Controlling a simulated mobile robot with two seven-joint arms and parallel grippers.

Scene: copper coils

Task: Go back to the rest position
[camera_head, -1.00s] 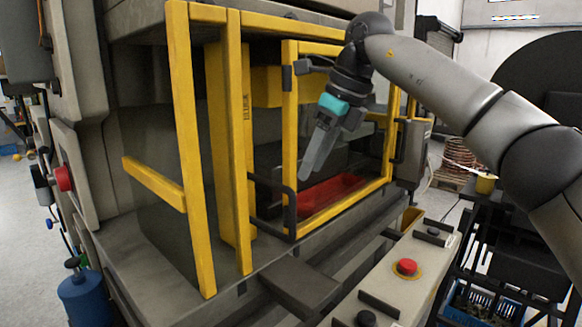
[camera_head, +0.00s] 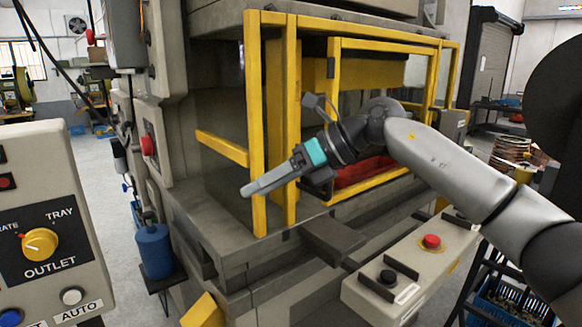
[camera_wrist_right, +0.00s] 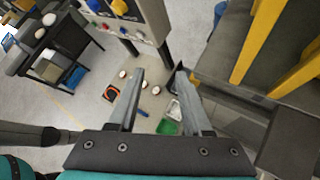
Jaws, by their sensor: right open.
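My right gripper (camera_head: 246,191) reaches in from the right in the head view, in front of the yellow-framed press (camera_head: 258,120), pointing left and slightly down. In the right wrist view its two fingers (camera_wrist_right: 165,98) stand apart with nothing between them but the floor and distant items below. The gripper is open and empty. My left gripper does not show in either view.
A control panel (camera_head: 60,225) with a yellow knob stands at the left. A box with a red button (camera_head: 431,241) lies below my right arm. A red tray (camera_head: 365,172) sits inside the press. A blue canister (camera_head: 153,250) stands left of the press.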

